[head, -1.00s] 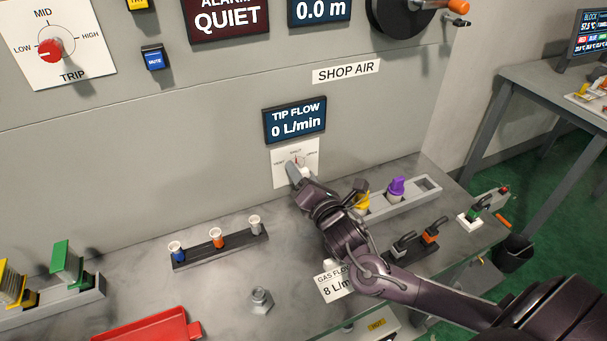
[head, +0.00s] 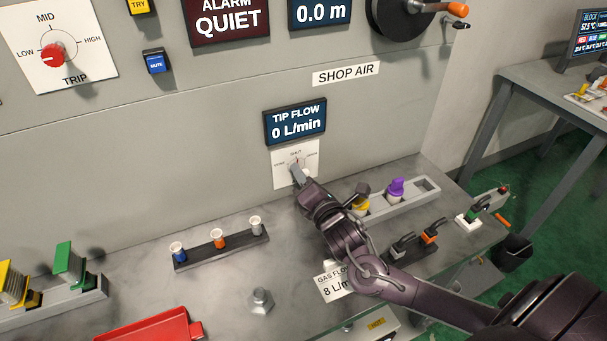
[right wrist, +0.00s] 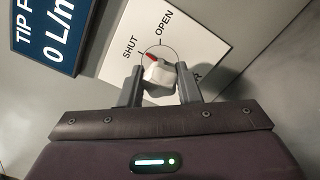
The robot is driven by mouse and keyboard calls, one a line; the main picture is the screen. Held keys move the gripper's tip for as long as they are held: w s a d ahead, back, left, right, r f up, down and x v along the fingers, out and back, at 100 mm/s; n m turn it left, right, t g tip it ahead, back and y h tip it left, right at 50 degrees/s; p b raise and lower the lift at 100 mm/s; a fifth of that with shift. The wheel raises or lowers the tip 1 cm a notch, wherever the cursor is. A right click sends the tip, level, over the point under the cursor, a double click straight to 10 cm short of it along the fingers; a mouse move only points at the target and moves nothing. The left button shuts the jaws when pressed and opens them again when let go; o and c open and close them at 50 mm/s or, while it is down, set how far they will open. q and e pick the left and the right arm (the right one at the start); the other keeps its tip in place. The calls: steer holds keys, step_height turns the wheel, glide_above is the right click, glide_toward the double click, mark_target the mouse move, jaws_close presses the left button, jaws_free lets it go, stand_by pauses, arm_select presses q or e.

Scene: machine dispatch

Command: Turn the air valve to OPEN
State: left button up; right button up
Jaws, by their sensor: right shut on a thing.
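The air valve is a white knob (right wrist: 159,73) with a red pointer on a white plate (head: 310,155) below the TIP FLOW display. In the right wrist view the pointer aims nearer the SHUT mark than the OPEN mark. My right gripper (head: 301,172) is at the plate, and its fingers (right wrist: 160,80) are shut on the knob from both sides. In the head view the gripper hides most of the knob. The TIP FLOW display (head: 296,122) reads 0 L/min. My left gripper is not in view.
A grey rack with yellow and purple pieces (head: 397,188) stands close to my right arm. A dark strip with small cups (head: 217,240) lies to the left. A bolt (head: 261,301) and a red tray (head: 150,328) are nearer the front.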

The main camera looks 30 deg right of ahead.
steer(key=m+p, duration=0.2)
steer(key=m, duration=0.3)
steer(key=shift+r, duration=0.1)
steer(key=shift+m+p, duration=0.85)
steer(key=shift+m, duration=1.65)
steer(key=o, duration=1)
steer(key=shift+c, duration=0.2)
steer(key=s, duration=0.2)
steer(key=s+b, duration=0.1)
steer(key=s, duration=0.3)
steer(key=shift+s+a+f+b, duration=0.2)
steer(key=shift+s+f+b, duration=0.05)
steer(key=shift+s+b, duration=0.05)
steer(key=shift+s+r, duration=0.1)
steer(key=shift+s, duration=0.5)
